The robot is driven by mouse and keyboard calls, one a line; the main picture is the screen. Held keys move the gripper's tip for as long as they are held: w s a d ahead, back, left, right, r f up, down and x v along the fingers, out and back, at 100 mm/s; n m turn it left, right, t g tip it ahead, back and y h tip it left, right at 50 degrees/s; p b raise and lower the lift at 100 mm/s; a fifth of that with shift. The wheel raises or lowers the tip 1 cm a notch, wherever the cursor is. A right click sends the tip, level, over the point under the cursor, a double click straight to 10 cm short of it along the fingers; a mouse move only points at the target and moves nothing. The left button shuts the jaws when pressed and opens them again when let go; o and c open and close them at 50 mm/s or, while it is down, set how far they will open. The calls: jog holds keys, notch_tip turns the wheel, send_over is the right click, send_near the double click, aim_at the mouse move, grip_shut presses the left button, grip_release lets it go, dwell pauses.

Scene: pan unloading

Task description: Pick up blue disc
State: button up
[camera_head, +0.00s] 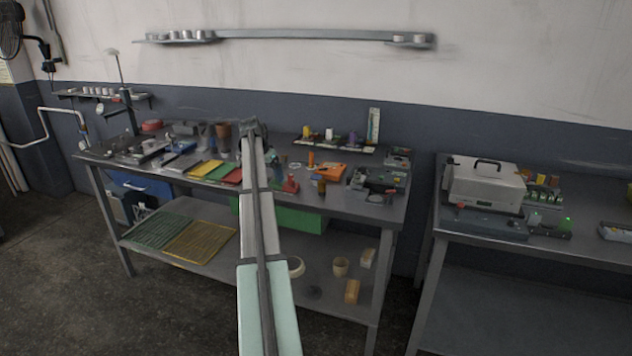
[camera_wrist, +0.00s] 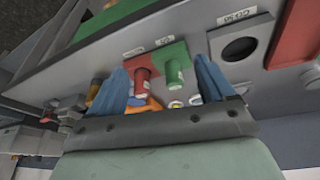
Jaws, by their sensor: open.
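I cannot make out a blue disc for certain in either view. In the wrist view, my gripper (camera_wrist: 160,68) has its two blue fingers spread apart, with no object visibly clamped. A red cylinder (camera_wrist: 143,79) and a green cylinder (camera_wrist: 173,72) on a red and green base show between the fingers; I cannot tell their distance. Small pale round ends (camera_wrist: 194,101) lie near the right finger, too small to identify. In the head view, my arm reaches over the left bench (camera_head: 382,214), and the gripper end (camera_head: 250,128) is small and unclear.
In the wrist view, a grey plate with a round dark opening (camera_wrist: 239,47) and a red block (camera_wrist: 296,36) lie right of the fingers. In the head view, colored trays (camera_head: 206,169), an orange item (camera_head: 328,171) and dark equipment (camera_head: 376,183) crowd the bench. A second bench holds a pale case (camera_head: 485,184).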

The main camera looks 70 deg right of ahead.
jog(key=s+d+r+m, duration=0.3)
jog(key=s+d+r, duration=0.4)
jog(key=s+d, duration=0.25)
send_over(316, 176)
jog(key=w+a, duration=0.1)
jog(key=a, duration=0.2)
jog(key=shift+g, duration=0.4)
notch_tip(316, 176, down, 8)
jog(key=shift+d+r, duration=0.1)
jog(key=shift+r, duration=0.05)
jog(key=shift+d+x, duration=0.2)
jog(key=shift+x, duration=2.35)
jog(key=shift+w, duration=0.1)
jog(key=c, duration=1.2)
jog(key=shift+r, duration=0.1)
